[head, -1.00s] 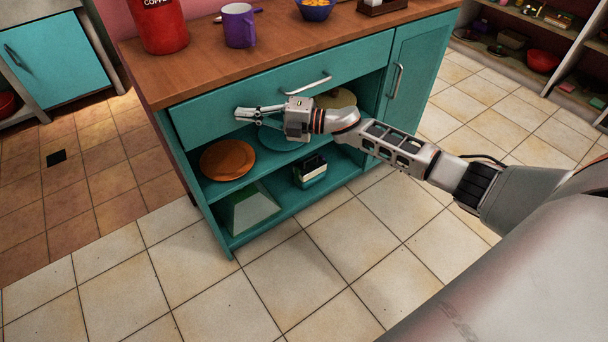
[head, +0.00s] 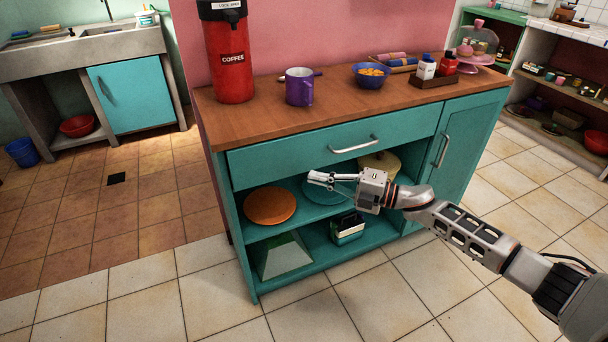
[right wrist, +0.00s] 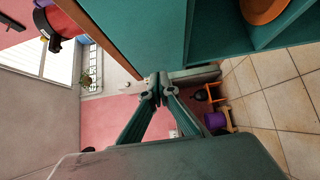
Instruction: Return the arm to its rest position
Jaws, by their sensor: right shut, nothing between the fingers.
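My right gripper (head: 322,180) is shut and empty. In the head view it points left, in front of the open shelf of the teal cabinet (head: 290,166), below the drawer front. In the right wrist view its closed fingertips (right wrist: 158,84) meet with nothing between them. The arm reaches in from the right side of the head view. Behind the gripper, a teal plate (head: 325,192) and a yellowish lidded pot (head: 380,163) are partly hidden. My left gripper is not in view.
An orange plate (head: 269,206) stands on the upper shelf. A pyramid-shaped grater-like thing (head: 283,257) and a dark-and-white box (head: 347,229) are below. The wooden counter holds a red coffee urn (head: 231,60), a purple mug (head: 299,87) and a blue bowl (head: 371,75). Tiled floor in front is clear.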

